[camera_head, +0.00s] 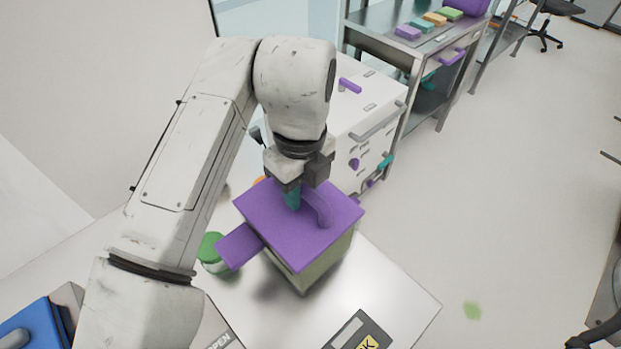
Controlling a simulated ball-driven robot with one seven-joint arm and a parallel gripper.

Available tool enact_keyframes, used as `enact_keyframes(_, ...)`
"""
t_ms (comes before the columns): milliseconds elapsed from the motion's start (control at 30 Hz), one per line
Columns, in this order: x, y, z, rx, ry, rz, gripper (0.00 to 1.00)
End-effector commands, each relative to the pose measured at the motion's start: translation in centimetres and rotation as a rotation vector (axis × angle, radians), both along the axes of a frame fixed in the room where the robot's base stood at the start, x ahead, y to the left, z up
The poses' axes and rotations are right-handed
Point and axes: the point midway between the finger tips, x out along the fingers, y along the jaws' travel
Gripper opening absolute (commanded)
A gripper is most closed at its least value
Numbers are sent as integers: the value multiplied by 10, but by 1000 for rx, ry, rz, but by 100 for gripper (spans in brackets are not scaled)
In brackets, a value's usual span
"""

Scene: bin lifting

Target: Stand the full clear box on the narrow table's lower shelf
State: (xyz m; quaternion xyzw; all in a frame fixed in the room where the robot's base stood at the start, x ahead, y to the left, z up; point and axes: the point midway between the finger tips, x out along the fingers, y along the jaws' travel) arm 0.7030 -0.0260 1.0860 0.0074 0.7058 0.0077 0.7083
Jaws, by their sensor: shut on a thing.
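A box with a purple lid (315,235) and greenish, see-through-looking sides (320,266) is in the middle of the view. My gripper (308,198) is over the lid, shut on its raised purple handle (322,210). The box seems to be just above the white table, with a soft shadow beside it; the exact gap is unclear. Its contents cannot be made out. A narrow metal table (372,38) stands at the upper middle right. Its lower shelf (428,103) shows only partly, with a teal thing on it.
A green-lidded jar (210,250) stands close left of the box. A black and yellow sign (358,333) lies at the table's front. A white cabinet (372,125) stands between the box and the metal table. Coloured blocks (435,18) sit on the metal table's top.

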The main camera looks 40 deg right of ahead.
Motion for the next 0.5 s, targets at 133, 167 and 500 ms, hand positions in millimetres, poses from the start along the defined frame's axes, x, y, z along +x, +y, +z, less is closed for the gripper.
enact_keyframes(133, -2, -1, -15, -2, 3, 1, 0)
enact_keyframes(167, -2, -1, -18, -1, 3, 1, 0)
enact_keyframes(500, -1, -1, -26, -2, 1, -1, 0)
